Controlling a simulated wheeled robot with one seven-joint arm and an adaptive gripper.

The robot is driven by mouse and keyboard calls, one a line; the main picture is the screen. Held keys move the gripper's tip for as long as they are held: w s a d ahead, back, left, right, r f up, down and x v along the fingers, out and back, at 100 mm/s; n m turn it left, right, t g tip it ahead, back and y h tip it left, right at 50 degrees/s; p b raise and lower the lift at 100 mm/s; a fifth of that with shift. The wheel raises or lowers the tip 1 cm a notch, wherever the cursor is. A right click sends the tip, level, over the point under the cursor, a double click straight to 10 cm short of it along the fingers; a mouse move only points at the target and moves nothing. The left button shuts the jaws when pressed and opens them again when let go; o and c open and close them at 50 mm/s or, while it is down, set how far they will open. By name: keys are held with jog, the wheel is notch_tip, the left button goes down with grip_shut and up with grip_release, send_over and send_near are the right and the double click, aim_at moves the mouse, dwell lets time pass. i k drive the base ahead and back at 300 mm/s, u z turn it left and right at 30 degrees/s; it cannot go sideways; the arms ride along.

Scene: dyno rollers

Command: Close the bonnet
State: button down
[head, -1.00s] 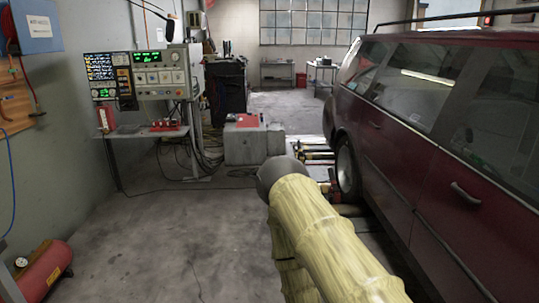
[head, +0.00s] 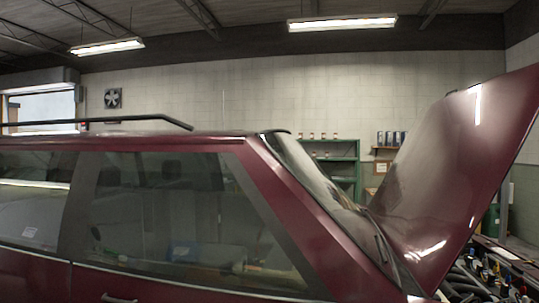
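The bonnet (head: 455,160) of a dark red car stands raised at the right of the head view. It is hinged near the base of the windscreen (head: 325,190) and its free edge points up and to the right. Part of the engine bay (head: 485,275) shows below it, with dark hoses and parts, cut off by the picture's lower right edge. My gripper is not in view, so its state is hidden.
The car's side (head: 180,215) and roof rail (head: 100,122) fill the left and middle. Behind the car is a green shelf (head: 335,160) with small items, a wall shelf (head: 388,150) with blue boxes, and a pale block wall. The floor is out of view.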

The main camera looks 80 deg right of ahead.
aim_at(454, 159)
jog(key=z, duration=3.5)
